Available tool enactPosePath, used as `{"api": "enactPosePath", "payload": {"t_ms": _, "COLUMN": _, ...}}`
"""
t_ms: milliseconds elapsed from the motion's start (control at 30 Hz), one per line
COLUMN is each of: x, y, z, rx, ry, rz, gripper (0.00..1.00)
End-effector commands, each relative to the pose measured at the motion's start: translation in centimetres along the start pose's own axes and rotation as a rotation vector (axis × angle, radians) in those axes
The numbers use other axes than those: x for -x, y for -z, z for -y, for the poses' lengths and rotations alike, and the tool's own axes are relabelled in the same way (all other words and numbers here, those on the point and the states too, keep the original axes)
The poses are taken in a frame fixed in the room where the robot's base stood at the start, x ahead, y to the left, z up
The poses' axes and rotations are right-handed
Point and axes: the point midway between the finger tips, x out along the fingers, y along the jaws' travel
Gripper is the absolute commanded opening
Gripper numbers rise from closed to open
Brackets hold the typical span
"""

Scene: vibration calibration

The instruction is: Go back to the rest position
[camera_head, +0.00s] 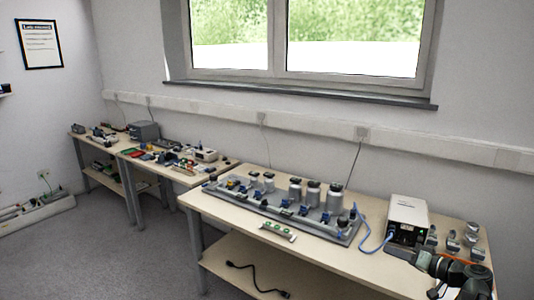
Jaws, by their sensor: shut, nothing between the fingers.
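My arm shows at the lower right corner, dark and grey, over the right end of the near table (330,262). My gripper (424,259) is at its left end, small and partly merged with the dark shapes around it. It is shut with nothing seen in it. It is in front of the white box-shaped device (408,219), apart from the grey plate with metal cylinders (285,222).
A small green board (278,231) lies at the near table's front edge. A blue cable (374,246) runs to the white device. Several small metal parts (452,242) stand right of it. Another cluttered table (180,178) is further left. Grey floor (100,255) is clear at the left.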

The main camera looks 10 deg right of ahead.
Motion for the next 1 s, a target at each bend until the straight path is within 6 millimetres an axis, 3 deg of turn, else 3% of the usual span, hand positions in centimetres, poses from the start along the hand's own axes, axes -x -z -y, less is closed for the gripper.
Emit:
{"api": "enactPosePath", "payload": {"t_ms": 33, "x": -2.7, "y": -1.8, "z": 1.0, "rx": 0.015, "ry": 0.023, "rz": 0.043, "gripper": 0.00}}
{"api": "enactPosePath", "payload": {"t_ms": 167, "x": -10.1, "y": -7.6, "z": 4.8, "rx": 0.073, "ry": 0.075, "rz": 0.204, "gripper": 0.00}}
{"api": "enactPosePath", "payload": {"t_ms": 233, "x": -14.0, "y": -12.0, "z": 7.0, "rx": 0.109, "ry": 0.091, "rz": 0.321, "gripper": 0.00}}
{"api": "enactPosePath", "payload": {"t_ms": 300, "x": -17.1, "y": -16.7, "z": 9.1, "rx": 0.141, "ry": 0.094, "rz": 0.444, "gripper": 0.00}}
{"api": "enactPosePath", "payload": {"t_ms": 433, "x": -20.7, "y": -24.7, "z": 11.9, "rx": 0.198, "ry": 0.060, "rz": 0.657, "gripper": 0.00}}
{"api": "enactPosePath", "payload": {"t_ms": 600, "x": -22.1, "y": -33.3, "z": 13.5, "rx": 0.271, "ry": -0.061, "rz": 0.899, "gripper": 0.00}}
{"api": "enactPosePath", "payload": {"t_ms": 700, "x": -21.6, "y": -37.0, "z": 13.1, "rx": 0.309, "ry": -0.192, "rz": 1.016, "gripper": 0.00}}
{"api": "enactPosePath", "payload": {"t_ms": 800, "x": -20.0, "y": -38.2, "z": 11.3, "rx": 0.321, "ry": -0.361, "rz": 1.086, "gripper": 0.00}}
{"api": "enactPosePath", "payload": {"t_ms": 1000, "x": -15.0, "y": -36.3, "z": 6.2, "rx": 0.217, "ry": -0.784, "rz": 1.092, "gripper": 0.00}}
